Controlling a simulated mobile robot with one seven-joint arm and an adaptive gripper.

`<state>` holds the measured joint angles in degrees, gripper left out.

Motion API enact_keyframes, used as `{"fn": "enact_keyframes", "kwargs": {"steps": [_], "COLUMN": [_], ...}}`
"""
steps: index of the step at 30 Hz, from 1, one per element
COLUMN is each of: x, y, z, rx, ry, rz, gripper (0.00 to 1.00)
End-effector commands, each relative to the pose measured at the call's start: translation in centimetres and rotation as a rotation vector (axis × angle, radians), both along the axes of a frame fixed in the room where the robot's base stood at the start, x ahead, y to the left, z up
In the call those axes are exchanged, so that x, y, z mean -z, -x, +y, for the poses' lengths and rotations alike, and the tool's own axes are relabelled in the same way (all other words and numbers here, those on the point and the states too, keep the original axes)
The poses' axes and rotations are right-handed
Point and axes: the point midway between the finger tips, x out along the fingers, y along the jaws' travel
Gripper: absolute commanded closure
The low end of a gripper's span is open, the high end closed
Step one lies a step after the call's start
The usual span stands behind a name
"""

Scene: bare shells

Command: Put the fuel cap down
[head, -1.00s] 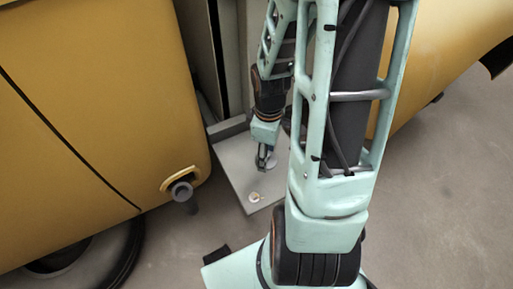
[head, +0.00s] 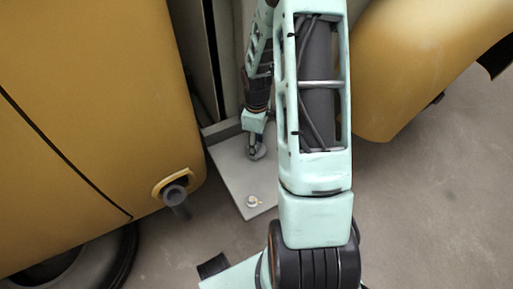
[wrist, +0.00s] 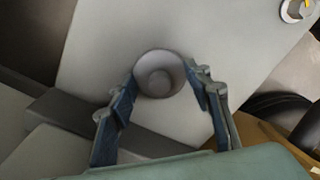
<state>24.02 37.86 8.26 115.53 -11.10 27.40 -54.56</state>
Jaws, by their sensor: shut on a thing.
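The fuel cap (wrist: 159,74) is a round grey disc with a raised centre. It sits between the two fingertips of my gripper (wrist: 160,88) in the wrist view, and the fingers are shut on it. In the head view my gripper (head: 256,148) is over the far part of a flat grey plate (head: 232,178), with the cap small at its tip. The plate fills the background behind the cap in the wrist view (wrist: 220,40). I cannot tell whether the cap touches the plate.
A small pale ring-shaped piece with a yellowish centre (head: 253,201) lies near the plate's front corner. A dark filler pipe (head: 175,192) sticks out of the yellow body panel (head: 90,110) at left. Another yellow panel (head: 420,70) is at right. Plate between them is mostly bare.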

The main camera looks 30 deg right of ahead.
Motion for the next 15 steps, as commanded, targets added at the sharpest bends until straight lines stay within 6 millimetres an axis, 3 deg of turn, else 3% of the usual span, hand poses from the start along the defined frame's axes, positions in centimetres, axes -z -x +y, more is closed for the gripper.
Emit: {"fn": "enact_keyframes", "kwargs": {"steps": [2,13,14,15], "x": [1.08,1.43,1.35,1.31], "y": [-0.03,-0.01,-0.02,-0.01], "z": [-0.03,-0.01,-0.01,-0.01], "rx": [0.0,0.0,0.0,0.0], "ry": [0.001,0.0,0.001,0.001], "rz": [-0.001,-0.001,-0.002,-0.002], "gripper": [0.71,0.71,0.52,0.48]}}
